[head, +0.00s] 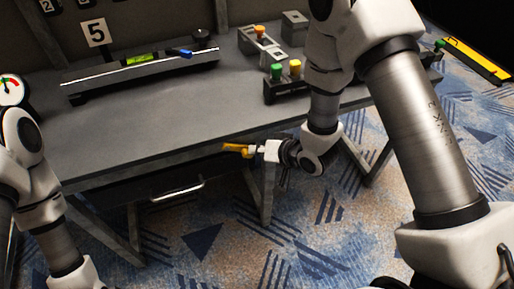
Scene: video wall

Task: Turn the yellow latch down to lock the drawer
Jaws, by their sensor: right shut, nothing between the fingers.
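The drawer (130,200) is a dark box under the front edge of the grey table, with a silver bar handle (176,191). It looks pushed in, but how fully I cannot tell. The yellow latch (236,149) sits at the table's front edge, right of the drawer, and lies roughly level, pointing left. My right gripper (257,151) is shut and empty at the latch's right end. It partly covers that end, and whether it touches the latch I cannot tell. My left arm shows at the lower left, with its gripper out of view.
The table's front middle is clear.

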